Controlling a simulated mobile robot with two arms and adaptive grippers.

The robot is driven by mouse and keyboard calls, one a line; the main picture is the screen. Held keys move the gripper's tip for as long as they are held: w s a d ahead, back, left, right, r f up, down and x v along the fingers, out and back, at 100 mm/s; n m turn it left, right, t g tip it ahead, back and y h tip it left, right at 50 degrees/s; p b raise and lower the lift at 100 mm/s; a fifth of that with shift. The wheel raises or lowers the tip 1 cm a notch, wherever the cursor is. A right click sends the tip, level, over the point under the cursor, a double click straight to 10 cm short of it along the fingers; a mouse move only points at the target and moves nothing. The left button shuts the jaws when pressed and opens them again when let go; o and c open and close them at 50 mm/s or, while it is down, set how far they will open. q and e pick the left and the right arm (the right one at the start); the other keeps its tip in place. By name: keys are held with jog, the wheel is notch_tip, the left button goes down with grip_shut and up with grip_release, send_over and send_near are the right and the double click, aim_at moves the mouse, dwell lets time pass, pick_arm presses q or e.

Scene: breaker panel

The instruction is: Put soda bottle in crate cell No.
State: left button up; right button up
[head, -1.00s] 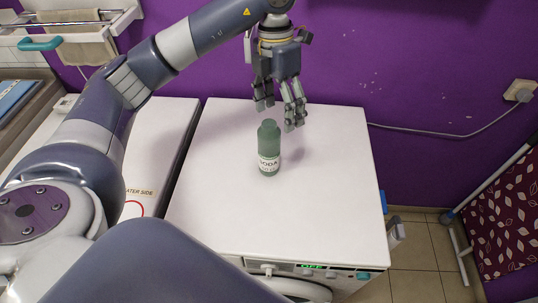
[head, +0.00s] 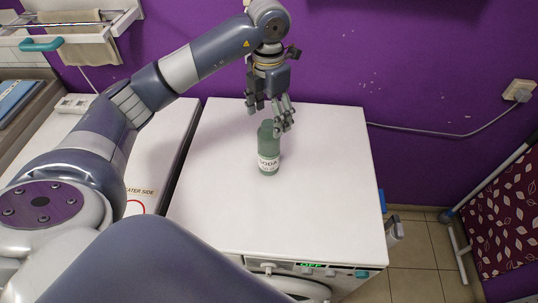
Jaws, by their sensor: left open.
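The green soda bottle (head: 268,158) with a white label stands upright on the white top of the washing machine (head: 325,190) in the head view. My left gripper (head: 272,117) points down just above and behind the bottle's cap. Its fingers are open, and one overlaps the bottle's upper right edge in the picture. I cannot tell whether it touches the bottle. My right gripper is not in view. No crate shows in this view.
A second white appliance (head: 160,150) stands to the left, with a narrow gap between. A purple wall (head: 420,60) closes off the back. A leaf-patterned board (head: 500,210) stands at the right. The washing machine's top is otherwise clear.

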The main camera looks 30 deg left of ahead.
aim_at(269, 124)
pick_arm(q)
jog(key=shift+f+p, duration=0.55)
jog(key=shift+f, duration=1.25)
jog(key=c, duration=1.2)
jog(key=shift+r, duration=0.1)
jog(key=shift+c, duration=0.3)
